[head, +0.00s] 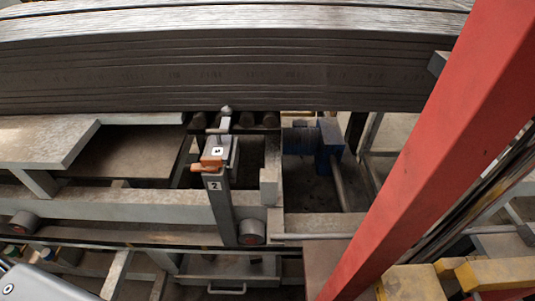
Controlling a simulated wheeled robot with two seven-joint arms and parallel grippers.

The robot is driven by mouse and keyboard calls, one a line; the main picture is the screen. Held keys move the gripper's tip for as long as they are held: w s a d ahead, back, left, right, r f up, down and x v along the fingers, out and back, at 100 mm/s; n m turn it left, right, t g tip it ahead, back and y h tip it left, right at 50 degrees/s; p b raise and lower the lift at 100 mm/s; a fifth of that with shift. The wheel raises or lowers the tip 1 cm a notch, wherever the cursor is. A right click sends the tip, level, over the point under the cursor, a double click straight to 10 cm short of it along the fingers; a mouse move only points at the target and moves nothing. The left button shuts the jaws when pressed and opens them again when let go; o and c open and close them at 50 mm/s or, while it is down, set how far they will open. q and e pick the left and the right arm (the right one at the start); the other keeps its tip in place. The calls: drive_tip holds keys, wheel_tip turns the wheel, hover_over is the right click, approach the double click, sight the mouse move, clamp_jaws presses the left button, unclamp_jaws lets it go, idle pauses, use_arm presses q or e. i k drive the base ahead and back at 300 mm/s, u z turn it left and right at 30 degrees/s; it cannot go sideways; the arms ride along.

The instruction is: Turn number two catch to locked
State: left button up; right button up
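The number two catch (217,151) sits on top of a grey metal post in the middle of the head view. A small label with a "2" (213,185) is on the post below it. The catch has a small black-and-white tag on its top face and a short orange-brown handle (209,165) pointing to the left. A thin metal rod with a rounded end (226,112) stands behind it. I cannot tell from this view whether the catch is locked. Neither of my grippers shows in the head view.
A thick dark ribbed stack (230,70) spans the back. A red diagonal beam (440,130) blocks the right side. Grey frame rails (110,205) run left of the post. Yellow blocks (495,273) are at lower right.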

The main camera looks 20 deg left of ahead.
sight(207, 164)
drive_tip(key=z, duration=0.25)
drive_tip(key=k, duration=0.95)
drive_tip(key=u, duration=2)
